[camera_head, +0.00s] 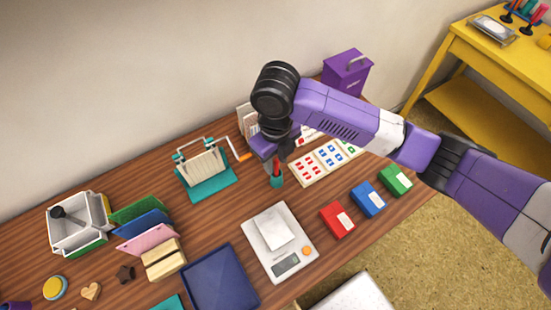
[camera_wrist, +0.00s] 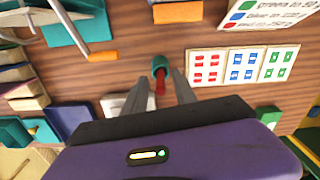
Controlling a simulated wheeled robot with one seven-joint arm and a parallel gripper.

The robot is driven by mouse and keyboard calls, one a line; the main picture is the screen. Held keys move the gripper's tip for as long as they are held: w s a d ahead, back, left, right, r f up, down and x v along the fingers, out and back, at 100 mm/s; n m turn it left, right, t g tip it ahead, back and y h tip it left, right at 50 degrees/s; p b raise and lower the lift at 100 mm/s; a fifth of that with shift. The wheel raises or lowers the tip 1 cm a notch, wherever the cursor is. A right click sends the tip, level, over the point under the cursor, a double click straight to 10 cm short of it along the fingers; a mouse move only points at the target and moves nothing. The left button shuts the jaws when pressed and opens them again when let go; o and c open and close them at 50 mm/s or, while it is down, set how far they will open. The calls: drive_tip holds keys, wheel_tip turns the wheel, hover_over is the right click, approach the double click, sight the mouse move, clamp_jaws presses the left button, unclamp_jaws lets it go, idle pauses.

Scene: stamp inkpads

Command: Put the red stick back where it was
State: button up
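The red stick (camera_wrist: 160,86) stands with its far end at a small teal holder (camera_wrist: 159,63) in the wrist view. In the head view the stick (camera_head: 276,168) rises from the teal holder (camera_head: 277,182) on the table. My gripper (camera_wrist: 163,74) is above the holder, one finger on each side of the stick, with gaps between stick and fingers. The gripper is open.
A white card with red, blue and green marks (camera_head: 313,166) lies to the right. Red (camera_head: 336,220), blue (camera_head: 368,199) and green (camera_head: 395,180) inkpads lie in front of it. A scale (camera_head: 270,249) stands nearer, and a teal-based press (camera_head: 207,190) stands left.

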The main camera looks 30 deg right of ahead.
wheel_tip(320, 180, up, 12)
drive_tip(key=b, duration=0.1)
idle(0.4)
